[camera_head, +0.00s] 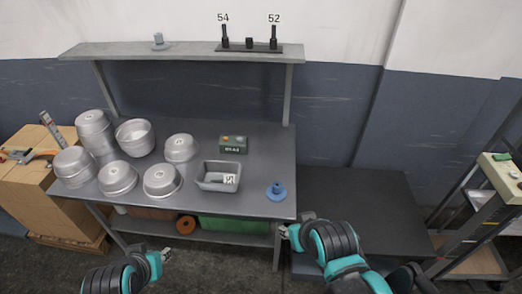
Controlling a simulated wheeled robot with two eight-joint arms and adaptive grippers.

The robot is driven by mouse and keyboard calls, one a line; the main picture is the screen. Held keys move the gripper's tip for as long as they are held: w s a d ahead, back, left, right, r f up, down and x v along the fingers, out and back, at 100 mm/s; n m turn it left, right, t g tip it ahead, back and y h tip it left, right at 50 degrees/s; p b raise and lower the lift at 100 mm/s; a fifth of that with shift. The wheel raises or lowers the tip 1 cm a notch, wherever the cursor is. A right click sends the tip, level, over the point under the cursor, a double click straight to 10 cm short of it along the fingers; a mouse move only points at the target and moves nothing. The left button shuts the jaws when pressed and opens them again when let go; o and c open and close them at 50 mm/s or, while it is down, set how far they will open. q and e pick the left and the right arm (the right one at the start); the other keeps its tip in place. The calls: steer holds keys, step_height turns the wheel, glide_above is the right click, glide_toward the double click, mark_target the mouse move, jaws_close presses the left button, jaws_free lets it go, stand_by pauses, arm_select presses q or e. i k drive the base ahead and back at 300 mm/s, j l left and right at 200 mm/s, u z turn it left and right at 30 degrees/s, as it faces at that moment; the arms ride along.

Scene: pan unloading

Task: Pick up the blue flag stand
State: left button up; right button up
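The blue flag stand (276,191), a round base with a short upright post, stands on the grey workbench (255,202) near its front right corner. My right gripper (285,232) is below it in the picture, just off the bench's front right corner and apart from the stand. My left gripper (165,256) is low in the picture, in front of the bench and well away from the stand. Both grippers are too small here to tell whether their fingers are open or shut. I see nothing in either one.
Several metal pans (117,177) cover the bench's left half. A grey tray (207,185) with a number tag and a green box (233,144) stand left of the stand. A raised shelf (185,53) holds numbered posts. A lower dark table (360,205) on the right is mostly clear.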

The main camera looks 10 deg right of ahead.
mark_target(275, 192)
steer(key=i+l+z, duration=0.1)
steer(key=z, duration=0.3)
steer(key=i+z, duration=0.35)
steer(key=z, duration=0.9)
